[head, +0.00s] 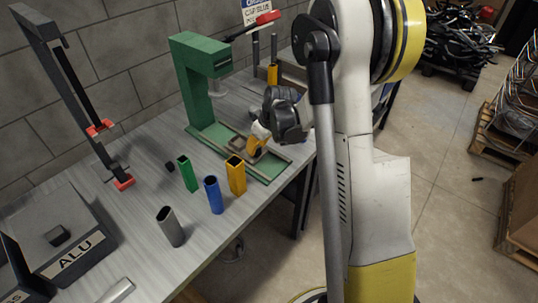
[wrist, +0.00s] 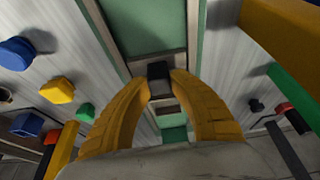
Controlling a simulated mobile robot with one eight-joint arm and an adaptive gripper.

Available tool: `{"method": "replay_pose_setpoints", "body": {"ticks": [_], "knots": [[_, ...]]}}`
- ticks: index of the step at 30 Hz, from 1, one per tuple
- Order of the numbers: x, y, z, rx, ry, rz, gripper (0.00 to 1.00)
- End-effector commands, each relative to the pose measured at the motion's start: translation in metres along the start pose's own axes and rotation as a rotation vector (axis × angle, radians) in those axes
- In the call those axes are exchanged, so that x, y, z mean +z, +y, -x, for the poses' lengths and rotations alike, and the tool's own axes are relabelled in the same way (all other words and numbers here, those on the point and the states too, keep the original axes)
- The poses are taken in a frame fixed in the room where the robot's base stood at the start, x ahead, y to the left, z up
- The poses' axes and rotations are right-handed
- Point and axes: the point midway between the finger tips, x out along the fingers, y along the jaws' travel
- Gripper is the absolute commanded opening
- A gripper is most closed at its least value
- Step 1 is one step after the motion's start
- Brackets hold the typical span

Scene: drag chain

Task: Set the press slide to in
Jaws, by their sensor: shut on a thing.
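The green press (head: 195,85) stands on the bench, with a red-tipped lever at its top. Its low green base (head: 270,170) extends toward the front edge and holds a brown slide track. My gripper (head: 254,148) is over this base, in front of the press column. In the wrist view, the yellow fingers of my gripper (wrist: 159,82) are closed on a small black knob (wrist: 159,70) above the track.
Green (head: 188,174), blue (head: 213,195), yellow (head: 236,176) and grey (head: 170,227) tubes stand left of the base. A dark box marked ALU (head: 75,262) is at the near left. A dark upright frame (head: 75,90) with red parts stands behind them.

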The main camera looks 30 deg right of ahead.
Motion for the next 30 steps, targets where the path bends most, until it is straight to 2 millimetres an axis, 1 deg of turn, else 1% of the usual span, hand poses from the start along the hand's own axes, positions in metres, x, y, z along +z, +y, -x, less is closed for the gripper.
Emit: {"method": "replay_pose_setpoints", "body": {"ticks": [1, 6, 9, 12, 18, 26, 27, 29, 30], "knots": [[-0.012, -0.001, -0.006, -0.002, -0.001, 0.004, 0.00], [-0.046, -0.001, -0.020, -0.002, -0.001, 0.002, 0.00], [-0.061, -0.001, -0.026, -0.001, -0.001, 0.002, 0.00], [-0.071, -0.001, -0.030, -0.001, -0.002, 0.001, 0.00], [-0.078, 0.000, -0.033, 0.000, -0.001, 0.001, 0.00], [-0.080, 0.000, -0.033, 0.000, 0.003, 0.001, 0.00], [-0.080, 0.000, -0.033, 0.000, 0.003, 0.001, 0.32], [-0.080, -0.001, -0.033, 0.000, 0.003, 0.001, 0.49], [-0.080, 0.000, -0.033, 0.000, 0.002, 0.000, 0.49]]}}
